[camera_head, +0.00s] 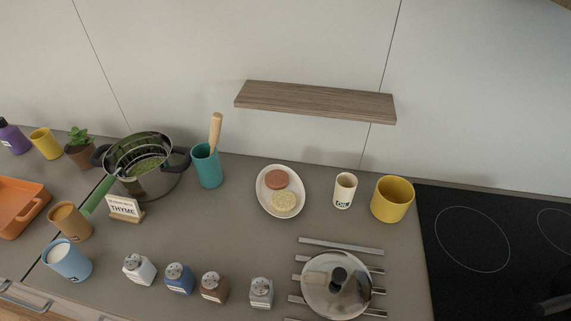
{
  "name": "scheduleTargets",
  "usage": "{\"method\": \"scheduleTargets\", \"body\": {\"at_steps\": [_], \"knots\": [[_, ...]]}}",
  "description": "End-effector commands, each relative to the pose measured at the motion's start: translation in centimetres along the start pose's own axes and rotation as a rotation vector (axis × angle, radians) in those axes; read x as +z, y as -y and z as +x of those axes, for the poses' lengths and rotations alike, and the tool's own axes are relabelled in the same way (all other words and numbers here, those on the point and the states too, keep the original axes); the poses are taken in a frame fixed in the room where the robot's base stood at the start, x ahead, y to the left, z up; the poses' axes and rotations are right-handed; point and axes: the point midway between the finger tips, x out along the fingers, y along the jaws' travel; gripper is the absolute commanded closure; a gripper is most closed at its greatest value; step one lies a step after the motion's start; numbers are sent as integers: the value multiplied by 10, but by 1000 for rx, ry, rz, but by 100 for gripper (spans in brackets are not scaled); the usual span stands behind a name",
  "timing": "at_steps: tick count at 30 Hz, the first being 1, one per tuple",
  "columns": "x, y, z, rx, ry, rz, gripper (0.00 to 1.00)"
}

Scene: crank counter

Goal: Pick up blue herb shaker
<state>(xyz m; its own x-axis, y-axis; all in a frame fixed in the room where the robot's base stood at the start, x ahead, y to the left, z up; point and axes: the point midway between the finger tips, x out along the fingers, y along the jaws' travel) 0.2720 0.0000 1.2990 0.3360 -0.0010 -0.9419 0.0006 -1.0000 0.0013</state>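In the head view, the blue herb shaker (179,279) stands upright on the grey counter near its front edge. It has a grey metal top with dark marks and a pale label low on its front. It stands in a row of shakers, between a white shaker (139,269) on its left and a brown shaker (214,287) on its right, with narrow gaps. A light grey shaker (261,292) stands farther right. My gripper is not in view.
A light blue cup (67,260) stands left of the shakers. A THYME sign (124,208) stands behind them. A wooden shelf (315,101) juts from the wall. The counter (215,240) behind the shakers is clear.

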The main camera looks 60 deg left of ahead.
Motion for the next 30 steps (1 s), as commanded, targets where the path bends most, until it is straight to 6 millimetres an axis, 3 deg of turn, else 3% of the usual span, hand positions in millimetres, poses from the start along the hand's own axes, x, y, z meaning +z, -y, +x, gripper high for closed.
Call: {"method": "scheduleTargets", "body": {"at_steps": [8, 19, 30], "knots": [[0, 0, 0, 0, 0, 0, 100], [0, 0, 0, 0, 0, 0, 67], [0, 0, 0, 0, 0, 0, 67]]}}
